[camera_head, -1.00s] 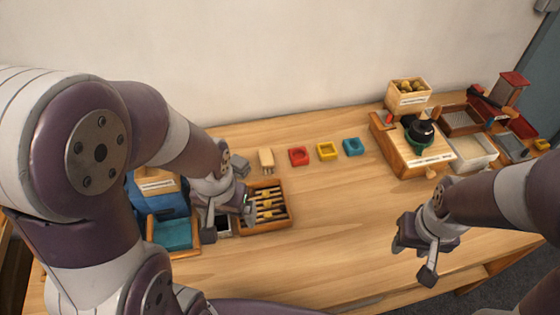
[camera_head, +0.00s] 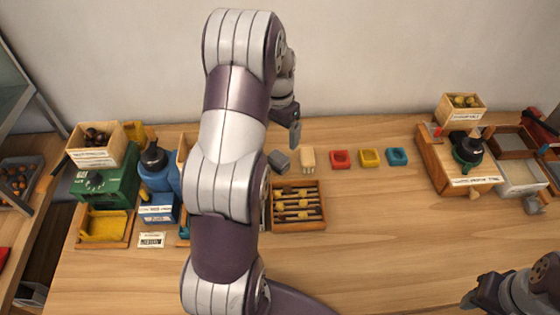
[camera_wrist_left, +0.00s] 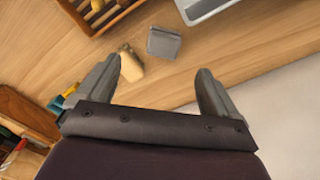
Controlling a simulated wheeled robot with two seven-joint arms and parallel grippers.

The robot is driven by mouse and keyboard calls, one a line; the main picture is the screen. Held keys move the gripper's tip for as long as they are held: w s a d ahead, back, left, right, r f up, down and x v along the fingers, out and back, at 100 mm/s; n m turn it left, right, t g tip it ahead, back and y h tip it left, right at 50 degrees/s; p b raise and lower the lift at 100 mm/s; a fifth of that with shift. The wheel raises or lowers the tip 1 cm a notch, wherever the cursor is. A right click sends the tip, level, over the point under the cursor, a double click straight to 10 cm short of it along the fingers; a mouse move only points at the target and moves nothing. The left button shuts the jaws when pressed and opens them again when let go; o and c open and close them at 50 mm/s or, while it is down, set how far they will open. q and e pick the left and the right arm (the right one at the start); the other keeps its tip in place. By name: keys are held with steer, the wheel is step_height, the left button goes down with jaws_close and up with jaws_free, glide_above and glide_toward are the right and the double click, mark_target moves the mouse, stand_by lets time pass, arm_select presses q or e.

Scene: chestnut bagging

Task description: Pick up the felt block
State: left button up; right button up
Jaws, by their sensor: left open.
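A small grey block (camera_head: 279,161), which looks like the felt block, lies on the wooden table left of a beige wood-handled brush (camera_head: 308,158). My left gripper (camera_head: 293,128) hangs above the table behind the block, partly hidden by my arm. In the left wrist view, the gripper (camera_wrist_left: 154,72) is open and empty. The grey block (camera_wrist_left: 163,43) shows beyond the fingertips, roughly between their lines and apart from them. The brush (camera_wrist_left: 131,65) lies beside it, close to one finger. My right gripper (camera_head: 482,294) is at the lower right, partly cut off.
A slotted wooden tray (camera_head: 298,222) stands just in front of the block. Red (camera_head: 340,159), yellow (camera_head: 369,157) and blue (camera_head: 397,156) square pieces lie to the right. The front middle table is clear.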

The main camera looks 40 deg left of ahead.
mark_target(278, 156)
arm_select(q)
steer(key=shift+m, duration=0.4)
steer(key=f+p, duration=0.1)
steer(key=f, duration=0.2)
steer(key=f+p, duration=0.1)
steer(key=f, duration=0.3)
steer(key=f+p, duration=0.1)
steer(key=f, duration=0.3)
steer(key=shift+w+a+f, duration=0.25)
steer(key=shift+w+a, duration=0.15)
steer(key=shift+w+f, duration=0.1)
steer(key=shift+f, duration=0.3)
steer(key=c, duration=1.2)
steer(key=r, duration=0.1)
steer(key=r+b, duration=0.1)
steer(key=r, duration=0.2)
steer(key=shift+w+d+r+b, duration=0.1)
steer(key=shift+d+r+b, duration=0.1)
steer(key=shift+d+b, duration=0.15)
steer(key=shift+c, duration=0.2)
steer(key=w+d+r+b, duration=0.1)
steer(key=d+r+b, duration=0.1)
steer(key=d+r, duration=0.4)
steer(key=d, duration=0.4)
steer(key=shift+w+d+r, duration=0.3)
steer(key=shift+d+r, duration=0.1)
